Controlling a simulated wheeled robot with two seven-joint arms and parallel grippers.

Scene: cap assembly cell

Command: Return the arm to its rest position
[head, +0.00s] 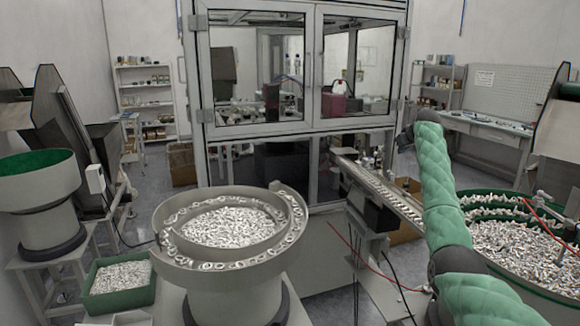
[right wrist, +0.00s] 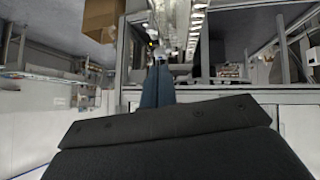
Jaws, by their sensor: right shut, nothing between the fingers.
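My right arm (head: 440,200), in a green padded cover, rises from the lower right of the head view and reaches forward toward the glazed cabinet. My right gripper (head: 404,138) is a small dark shape at its far end, mostly hidden by the arm. In the right wrist view the gripper (right wrist: 157,68) shows as narrow bluish fingers, shut and empty. A linear feed track (head: 385,188) runs just left of the arm; in the right wrist view it appears beyond the fingertips. My left arm and gripper are not in view.
A vibrating bowl (head: 165,262) of small metal parts stands front centre, with a green bin (head: 125,295) beside it. A larger green-rimmed bowl (head: 520,245) is close right of my arm. The framed cabinet (head: 300,130) stands behind. A red cable (head: 370,262) hangs below the track.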

